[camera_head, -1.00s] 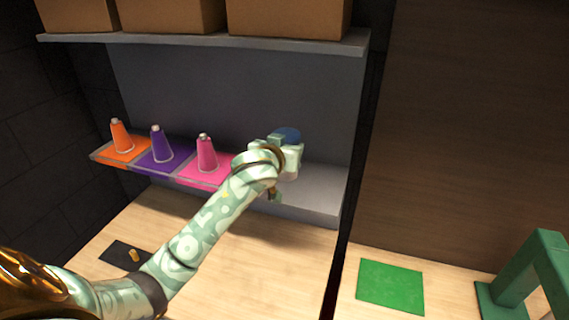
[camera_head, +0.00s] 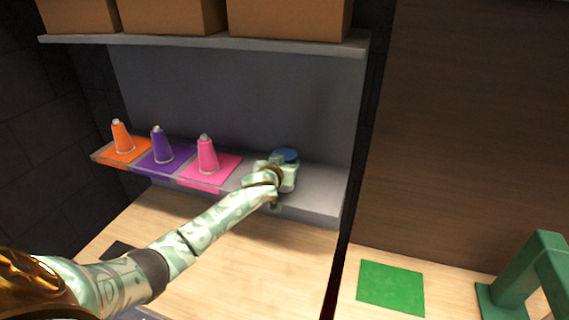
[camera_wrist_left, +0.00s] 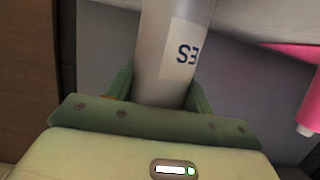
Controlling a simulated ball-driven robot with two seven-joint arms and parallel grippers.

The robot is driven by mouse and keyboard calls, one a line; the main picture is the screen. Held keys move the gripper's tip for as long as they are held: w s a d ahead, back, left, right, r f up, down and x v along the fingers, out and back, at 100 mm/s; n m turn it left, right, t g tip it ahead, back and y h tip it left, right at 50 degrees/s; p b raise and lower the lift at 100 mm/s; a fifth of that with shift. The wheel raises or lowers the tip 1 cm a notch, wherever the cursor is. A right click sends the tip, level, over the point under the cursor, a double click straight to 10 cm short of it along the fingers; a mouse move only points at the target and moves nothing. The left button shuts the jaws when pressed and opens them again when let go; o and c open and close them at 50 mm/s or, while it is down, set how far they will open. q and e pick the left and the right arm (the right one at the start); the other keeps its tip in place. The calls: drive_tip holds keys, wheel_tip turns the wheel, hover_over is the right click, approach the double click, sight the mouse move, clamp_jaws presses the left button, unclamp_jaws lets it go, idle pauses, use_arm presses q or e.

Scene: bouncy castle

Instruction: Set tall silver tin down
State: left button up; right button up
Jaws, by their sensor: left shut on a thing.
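My left gripper (camera_head: 284,174) is shut on the tall silver tin at the right part of the grey shelf. The tin's blue lid (camera_head: 286,155) shows above the fingers in the head view; most of its body is hidden by the gripper. In the left wrist view the silver tin (camera_wrist_left: 155,65), with a white label and dark letters, stands between the green fingers of the left gripper (camera_wrist_left: 158,92). The tin looks close to upright, low over the grey shelf (camera_head: 318,188); I cannot tell whether its base touches. My right gripper is not in view.
An upper shelf (camera_head: 200,42) holds brown boxes (camera_head: 287,18). A green mat (camera_head: 391,288) and green frame (camera_head: 530,270) are at the lower right.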

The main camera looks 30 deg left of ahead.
use_arm(q)
drive_tip(key=o, duration=1.1)
drive_tip(key=shift+f, duration=0.1)
drive_tip(key=shift+o, duration=0.2)
drive_tip(key=shift+s+r, duration=0.1)
drive_tip(key=shift+r, duration=0.1)
drive_tip(key=v, duration=1.1)
drive_tip(key=shift+s, duration=0.4)
